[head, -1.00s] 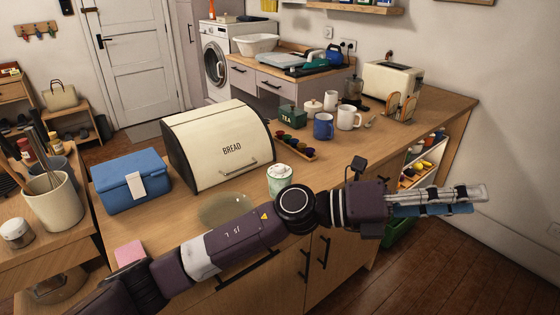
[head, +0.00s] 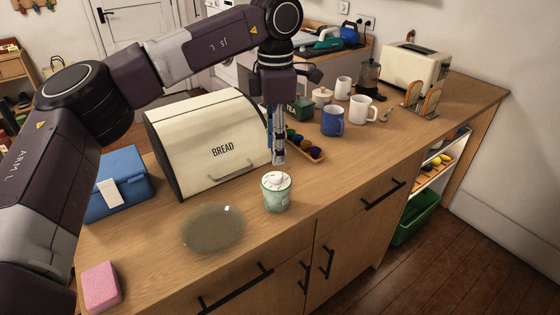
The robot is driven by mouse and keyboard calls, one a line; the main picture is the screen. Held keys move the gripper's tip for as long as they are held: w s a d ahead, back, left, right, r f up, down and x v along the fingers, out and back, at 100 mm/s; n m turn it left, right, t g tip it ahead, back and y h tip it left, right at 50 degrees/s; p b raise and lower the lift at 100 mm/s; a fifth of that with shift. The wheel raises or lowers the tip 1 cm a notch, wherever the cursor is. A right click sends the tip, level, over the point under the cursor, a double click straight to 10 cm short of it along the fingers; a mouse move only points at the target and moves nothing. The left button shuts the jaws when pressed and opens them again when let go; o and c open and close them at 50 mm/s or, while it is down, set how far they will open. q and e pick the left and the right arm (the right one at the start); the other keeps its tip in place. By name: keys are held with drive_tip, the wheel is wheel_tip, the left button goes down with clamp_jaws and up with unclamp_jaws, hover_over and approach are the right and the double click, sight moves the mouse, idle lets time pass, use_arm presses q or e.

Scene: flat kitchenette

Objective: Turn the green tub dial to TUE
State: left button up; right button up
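The pale green tub (head: 276,197) stands upright on the wooden counter, right of the glass plate and in front of the bread bin. Its top carries a white dial (head: 276,180); the markings on it are too small to read. My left gripper (head: 279,160) points straight down just above and behind the tub, with a small gap seeming to remain between its fingertips and the dial. Its fingers are seen edge-on, so how far apart they are is unclear. Nothing is seen held in it. My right gripper is out of view.
The cream bread bin (head: 205,150) stands close behind and left of the tub. A tray of small coloured pots (head: 305,147), a blue mug (head: 332,121) and a white mug (head: 362,109) stand behind right. A glass plate (head: 213,228) lies left. The counter right of the tub is clear.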

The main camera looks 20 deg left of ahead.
sight(276, 175)
use_arm(q)
wheel_tip(276, 175, down, 6)
drive_tip(key=shift+s+f+p, duration=0.1)
drive_tip(key=shift+f+p, duration=0.05)
drive_tip(key=shift+p, duration=0.25)
drive_tip(key=shift+s+f, duration=0.15)
drive_tip(key=shift+f, duration=0.05)
clamp_jaws()
drive_tip(key=shift+n, duration=0.9)
idle(1.2)
unclamp_jaws()
